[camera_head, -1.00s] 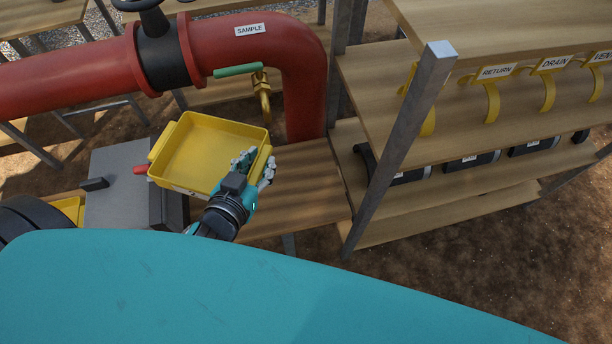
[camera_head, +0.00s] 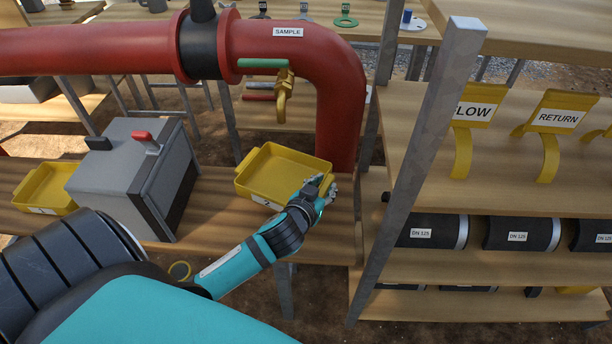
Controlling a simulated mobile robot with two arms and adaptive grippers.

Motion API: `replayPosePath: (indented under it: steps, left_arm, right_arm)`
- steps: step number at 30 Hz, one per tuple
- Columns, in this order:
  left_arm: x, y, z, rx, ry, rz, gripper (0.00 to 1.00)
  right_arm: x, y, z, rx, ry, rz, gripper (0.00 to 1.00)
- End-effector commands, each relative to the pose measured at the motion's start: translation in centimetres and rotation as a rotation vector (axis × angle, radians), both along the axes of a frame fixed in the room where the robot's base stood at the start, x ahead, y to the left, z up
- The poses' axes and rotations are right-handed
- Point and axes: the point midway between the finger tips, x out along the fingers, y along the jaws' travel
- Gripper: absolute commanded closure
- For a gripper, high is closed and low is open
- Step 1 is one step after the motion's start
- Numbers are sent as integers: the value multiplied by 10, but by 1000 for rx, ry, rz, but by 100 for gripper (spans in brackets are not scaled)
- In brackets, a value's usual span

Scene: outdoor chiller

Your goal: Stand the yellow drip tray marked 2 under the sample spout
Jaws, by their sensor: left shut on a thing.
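The yellow drip tray (camera_head: 283,172) is upright and roughly level over the wooden bench (camera_head: 220,215). A small white label (camera_head: 264,202) is on its near side, too small to read. My left gripper (camera_head: 322,190) is shut on the tray's right end. The brass sample spout (camera_head: 283,98) hangs from the red pipe marked SAMPLE (camera_head: 290,50), and the tray appears below it. I cannot tell whether the tray touches the bench. My right gripper is not in view.
A grey box with a red handle (camera_head: 130,170) stands on the bench left of the tray. Another yellow tray (camera_head: 48,188) lies at far left. A steel post (camera_head: 425,160) and shelves with yellow label hooks and black pipe sections stand close on the right.

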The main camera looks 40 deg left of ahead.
Motion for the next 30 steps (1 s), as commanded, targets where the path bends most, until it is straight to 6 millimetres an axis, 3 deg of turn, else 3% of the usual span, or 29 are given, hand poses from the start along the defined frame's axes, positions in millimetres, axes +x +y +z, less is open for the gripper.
replayPosePath:
  steps: [3,8,17,26,27,30]
  left_arm:
    - [-1,-1,-25,2,2,-1,100]
    - [0,-1,-37,1,-2,-1,100]
    - [-1,-2,-74,1,0,-3,100]
    - [-1,-2,-75,0,-1,-3,100]
    - [-1,-2,-77,-1,1,-2,75]
    - [-1,-2,-76,-1,1,-2,62]
  right_arm:
    - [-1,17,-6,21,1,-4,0]
    - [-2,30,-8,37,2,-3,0]
    - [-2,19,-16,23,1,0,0]
    - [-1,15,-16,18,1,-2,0]
    - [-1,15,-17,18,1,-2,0]
    - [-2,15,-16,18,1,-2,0]
